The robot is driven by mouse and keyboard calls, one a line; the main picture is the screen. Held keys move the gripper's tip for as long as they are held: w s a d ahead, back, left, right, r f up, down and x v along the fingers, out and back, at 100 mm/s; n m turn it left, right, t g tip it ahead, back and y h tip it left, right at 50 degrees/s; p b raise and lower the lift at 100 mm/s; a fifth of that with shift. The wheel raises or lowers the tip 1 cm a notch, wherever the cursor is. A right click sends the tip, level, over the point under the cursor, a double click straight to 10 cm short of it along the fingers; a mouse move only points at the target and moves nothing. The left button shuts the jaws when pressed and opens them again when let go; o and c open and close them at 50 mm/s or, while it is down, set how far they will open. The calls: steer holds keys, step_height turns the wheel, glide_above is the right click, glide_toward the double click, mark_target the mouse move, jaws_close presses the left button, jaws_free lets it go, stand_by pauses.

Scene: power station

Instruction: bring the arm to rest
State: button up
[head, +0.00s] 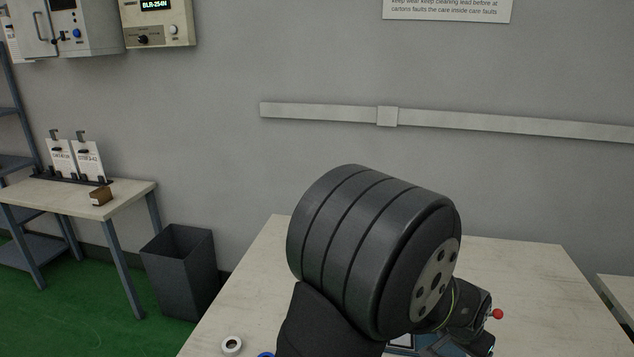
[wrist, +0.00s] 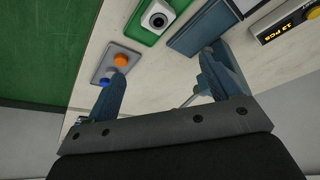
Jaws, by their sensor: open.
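My gripper (wrist: 165,60) shows in the wrist view with its two blue-grey fingers spread apart. Nothing is held between them; the pale table top (wrist: 150,72) shows in the gap. The left fingertip overlaps, in the picture, a grey plate (wrist: 104,62) with an orange knob (wrist: 121,59) and a blue button (wrist: 104,82); I cannot tell whether they touch. In the head view a large dark joint of my arm (head: 365,250) stands over the table and hides much of its middle.
The wrist view shows a white round-holed thing (wrist: 156,20) on a green pad, a blue-grey block (wrist: 200,30) and a display unit (wrist: 285,22).

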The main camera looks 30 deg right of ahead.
steer(key=w+f, duration=0.2)
steer(key=w, duration=0.5)
steer(key=w+f, duration=0.3)
steer(key=w, duration=0.5)
steer(key=shift+d, duration=0.3)
steer(key=o, duration=0.4)
steer(key=w+a+r+m+y, duration=0.2)
steer(key=w+r+m, duration=0.25)
steer(key=w, duration=0.45)
steer(key=w+a+r+m+y, duration=0.2)
steer(key=w+a+r+m, duration=0.15)
steer(key=w+m, duration=0.4)
steer(key=shift+n+g, duration=0.3)
steer(key=shift+n, duration=0.5)
steer(key=f, duration=0.3)
steer(key=w+f, duration=0.1)
steer(key=f, duration=0.4)
steer(key=shift+w+d+f, duration=0.15)
steer(key=shift+d+f, duration=0.15)
steer(key=shift+d, duration=0.05)
